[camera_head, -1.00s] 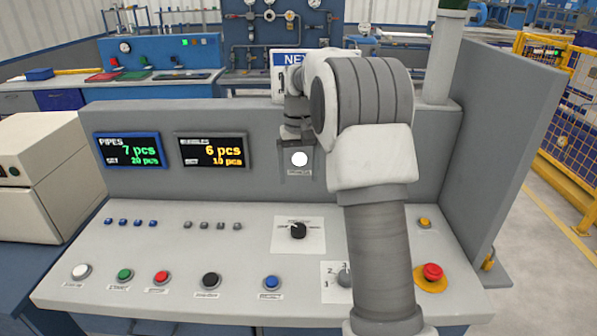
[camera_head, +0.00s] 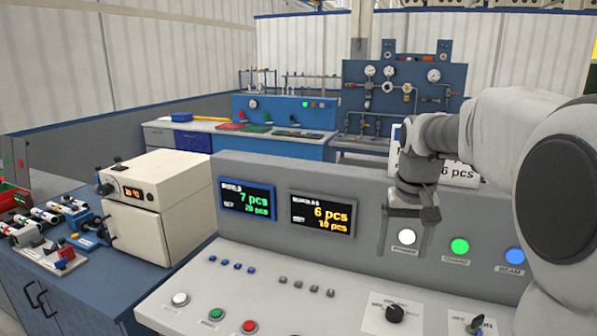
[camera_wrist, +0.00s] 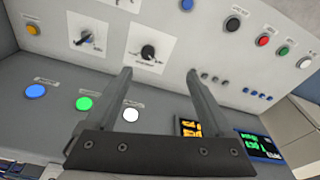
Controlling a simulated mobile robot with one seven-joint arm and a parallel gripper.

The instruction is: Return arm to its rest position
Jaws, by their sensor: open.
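My gripper (camera_head: 412,212) is at the right in the head view, in front of the upright panel of the control console (camera_head: 290,259). My white arm reaches to it from the right edge. In the wrist view the two fingers of my gripper (camera_wrist: 158,85) stand apart with nothing between them. The console face shows behind them, with a white lit button (camera_wrist: 131,115), a green one (camera_wrist: 84,104) and a blue one (camera_wrist: 36,91). Contact between the gripper and the console cannot be told.
Two displays, pipes (camera_head: 247,199) and another (camera_head: 321,213), sit on the panel. A cream box-shaped machine (camera_head: 153,205) stands left of the console. Small pipes and fixtures (camera_head: 42,235) lie on a blue cabinet (camera_head: 75,282) at far left. A blue bench (camera_head: 283,129) stands behind.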

